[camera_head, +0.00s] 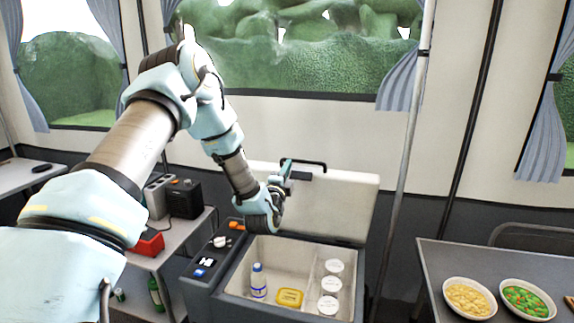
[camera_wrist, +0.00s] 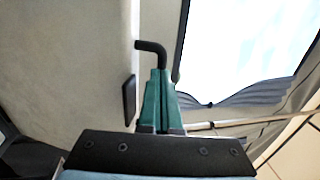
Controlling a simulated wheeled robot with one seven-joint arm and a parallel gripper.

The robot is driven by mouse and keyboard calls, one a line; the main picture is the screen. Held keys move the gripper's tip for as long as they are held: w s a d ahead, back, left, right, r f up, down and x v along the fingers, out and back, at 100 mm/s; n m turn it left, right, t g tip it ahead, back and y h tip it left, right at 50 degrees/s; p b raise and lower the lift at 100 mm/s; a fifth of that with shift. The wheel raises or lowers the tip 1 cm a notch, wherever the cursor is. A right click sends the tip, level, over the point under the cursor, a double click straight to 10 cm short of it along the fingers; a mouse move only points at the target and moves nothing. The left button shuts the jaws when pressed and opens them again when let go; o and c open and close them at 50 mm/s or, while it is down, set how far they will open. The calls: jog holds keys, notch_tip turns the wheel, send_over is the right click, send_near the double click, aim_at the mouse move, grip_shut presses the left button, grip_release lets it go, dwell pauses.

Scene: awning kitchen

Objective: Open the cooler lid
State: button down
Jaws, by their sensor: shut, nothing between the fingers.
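The cooler (camera_head: 235,297) stands low in the middle of the head view. Its pale lid (camera_head: 345,205) stands raised and upright at the back, so the inside shows. A black handle (camera_head: 305,164) sits on the lid's top edge; in the wrist view the handle (camera_wrist: 152,47) shows just beyond the fingertips. My gripper (camera_head: 287,168) is in front of the lid near the left part of that handle. In the wrist view my gripper's green fingers (camera_wrist: 160,75) are shut together with nothing between them. Whether they touch the lid or handle cannot be told.
Inside the cooler are a bottle (camera_head: 258,282), a yellow container (camera_head: 289,298) and several white-lidded tubs (camera_head: 330,285). A metal pole (camera_head: 405,170) stands right of the lid. A table (camera_head: 430,262) with two bowls is at right. A side table (camera_head: 180,240) is at left.

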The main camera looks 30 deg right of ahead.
jog(key=b+x, duration=0.1)
jog(key=x, duration=0.2)
jog(key=b+x, duration=0.2)
jog(key=x, duration=0.1)
jog(key=b+x, duration=0.2)
jog(key=x, duration=0.1)
jog(key=shift+s+a+r, duration=0.1)
jog(key=shift+r, duration=0.5)
